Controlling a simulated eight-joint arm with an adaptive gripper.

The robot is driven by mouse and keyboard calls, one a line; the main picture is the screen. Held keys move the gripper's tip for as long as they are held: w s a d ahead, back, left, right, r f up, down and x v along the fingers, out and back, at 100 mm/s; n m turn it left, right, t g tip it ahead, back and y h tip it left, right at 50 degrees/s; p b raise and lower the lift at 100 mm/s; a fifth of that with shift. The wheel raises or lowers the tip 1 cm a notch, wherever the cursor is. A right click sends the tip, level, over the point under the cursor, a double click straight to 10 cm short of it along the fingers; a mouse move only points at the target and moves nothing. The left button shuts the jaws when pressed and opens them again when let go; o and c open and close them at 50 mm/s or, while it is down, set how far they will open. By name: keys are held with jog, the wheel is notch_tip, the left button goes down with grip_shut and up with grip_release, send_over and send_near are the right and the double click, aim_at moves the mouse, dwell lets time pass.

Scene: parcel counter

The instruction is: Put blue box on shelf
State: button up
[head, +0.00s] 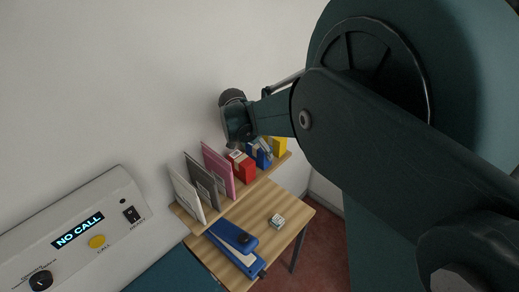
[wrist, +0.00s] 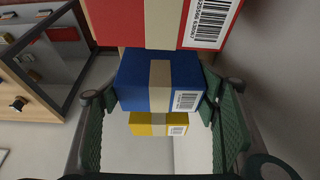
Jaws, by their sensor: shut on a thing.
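The blue box (wrist: 136,84), with a tan band and a white barcode label, is between the two fingers of my gripper (wrist: 160,98) in the wrist view. The fingers are shut on its sides. In the head view the blue box (head: 263,160) is at the wooden shelf (head: 216,206), between the red and yellow boxes. My arm partly hides it there. I cannot tell whether its base touches the shelf.
The red box (head: 243,168) and yellow box (head: 281,146) flank it closely. White, grey (head: 200,179) and pink (head: 217,169) envelopes stand left on the shelf. Below, a table holds a blue stapler (head: 233,239) and small cube (head: 277,221). A call panel (head: 80,238) is at left.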

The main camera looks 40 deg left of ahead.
jog(key=o, duration=1)
jog(key=shift+f, duration=0.1)
jog(key=v, duration=1.2)
jog(key=shift+b, duration=0.35)
